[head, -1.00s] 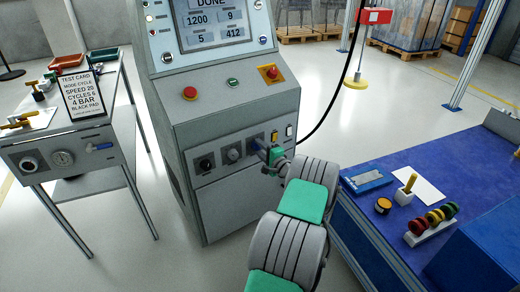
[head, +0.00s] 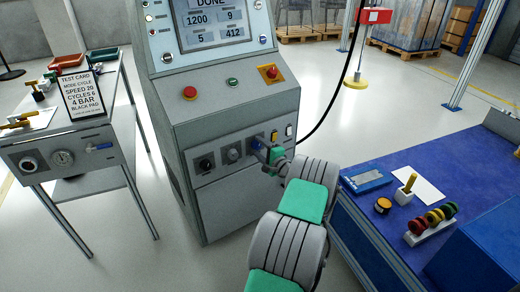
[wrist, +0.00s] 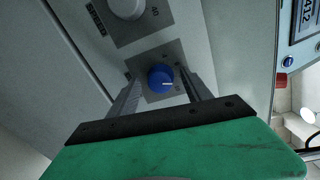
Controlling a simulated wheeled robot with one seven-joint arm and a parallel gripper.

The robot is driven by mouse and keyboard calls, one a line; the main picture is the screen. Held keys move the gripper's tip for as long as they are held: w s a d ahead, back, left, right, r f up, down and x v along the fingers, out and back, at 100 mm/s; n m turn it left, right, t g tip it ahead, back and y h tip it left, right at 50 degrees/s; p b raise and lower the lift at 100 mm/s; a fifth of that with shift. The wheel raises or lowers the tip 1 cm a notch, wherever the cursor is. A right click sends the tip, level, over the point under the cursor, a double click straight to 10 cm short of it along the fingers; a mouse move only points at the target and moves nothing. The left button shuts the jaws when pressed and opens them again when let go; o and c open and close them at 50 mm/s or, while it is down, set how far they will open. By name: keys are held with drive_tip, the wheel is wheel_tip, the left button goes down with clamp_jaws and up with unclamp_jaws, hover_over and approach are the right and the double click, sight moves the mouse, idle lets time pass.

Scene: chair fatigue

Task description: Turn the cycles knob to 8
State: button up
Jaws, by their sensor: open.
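A blue knob (wrist: 162,74) with a white pointer mark sits on a grey plate in the wrist view. The mark points toward the right of the picture; the small scale numbers around it are too small to read. My gripper (wrist: 164,85) is open, with one finger on each side of the blue knob; I cannot tell whether they touch it. In the head view my gripper (head: 267,152) is at the right end of the knob row on the machine's front, partly hiding the blue knob (head: 256,143).
A black knob (head: 206,163) and a grey-white knob (head: 233,154) sit left of the gripper. The test card (head: 83,95) reads speed 20, cycles 6, 4 bar. The screen (head: 210,25) shows 1200, 9, 5, 412.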

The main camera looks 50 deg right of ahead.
drive_tip(key=p+v, duration=0.1)
drive_tip(key=v, duration=0.6)
drive_tip(key=shift+s, duration=0.4)
drive_tip(key=shift+a+r, duration=0.1)
